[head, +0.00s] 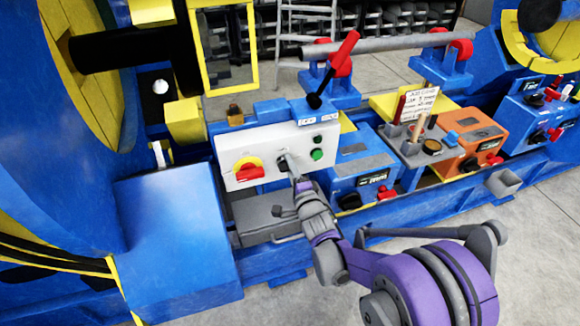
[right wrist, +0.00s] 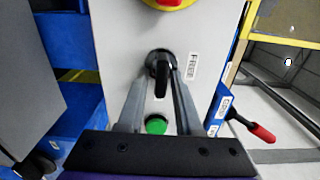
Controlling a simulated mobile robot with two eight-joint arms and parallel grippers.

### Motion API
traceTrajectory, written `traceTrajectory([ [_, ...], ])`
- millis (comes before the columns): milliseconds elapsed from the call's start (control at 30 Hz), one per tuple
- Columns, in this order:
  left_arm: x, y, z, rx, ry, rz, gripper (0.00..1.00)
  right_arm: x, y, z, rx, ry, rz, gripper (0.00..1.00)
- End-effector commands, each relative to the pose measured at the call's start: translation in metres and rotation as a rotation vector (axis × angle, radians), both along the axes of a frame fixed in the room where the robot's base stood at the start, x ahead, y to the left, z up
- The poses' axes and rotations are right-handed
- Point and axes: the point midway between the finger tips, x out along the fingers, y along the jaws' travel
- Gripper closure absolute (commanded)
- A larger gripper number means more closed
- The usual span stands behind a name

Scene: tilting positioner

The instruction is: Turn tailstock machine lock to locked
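A black rotary knob (head: 282,163) sits on a white control panel (head: 262,143) in the head view. In the right wrist view the knob (right wrist: 161,68) has a raised grip bar, and a label beside it (right wrist: 193,66) seems to read "FREE". My right gripper (head: 292,178) is right in front of the panel. In the right wrist view its two fingers (right wrist: 160,88) stand on either side of the knob's bar, with a gap between them. I cannot tell whether the tips touch the knob. My left gripper is not in view.
A red and yellow switch (head: 247,170) is left of the knob, and a green button (head: 317,155) is to its right. A red-handled lever (head: 333,68) rises behind the panel. A blue box (head: 360,165) stands close to the right.

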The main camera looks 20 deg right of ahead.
Motion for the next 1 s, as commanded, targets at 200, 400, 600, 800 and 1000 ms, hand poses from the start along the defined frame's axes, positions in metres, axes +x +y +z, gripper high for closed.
traceTrajectory([
  [200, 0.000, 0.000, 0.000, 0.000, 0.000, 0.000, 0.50, 0.000, 0.000, 0.000, -0.001, -0.001, 0.000, 0.54],
  [400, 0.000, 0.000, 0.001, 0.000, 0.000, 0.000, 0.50, -0.004, 0.000, 0.001, -0.001, -0.001, 0.000, 0.54],
  [600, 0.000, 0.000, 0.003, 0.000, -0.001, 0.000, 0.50, -0.036, -0.001, 0.001, -0.003, -0.001, 0.000, 0.54],
  [800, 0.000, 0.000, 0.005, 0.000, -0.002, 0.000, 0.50, -0.077, -0.003, 0.001, -0.003, -0.001, 0.000, 0.54],
  [1000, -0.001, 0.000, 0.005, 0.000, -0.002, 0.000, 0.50, -0.102, -0.003, 0.001, -0.002, -0.001, 0.000, 0.54],
])
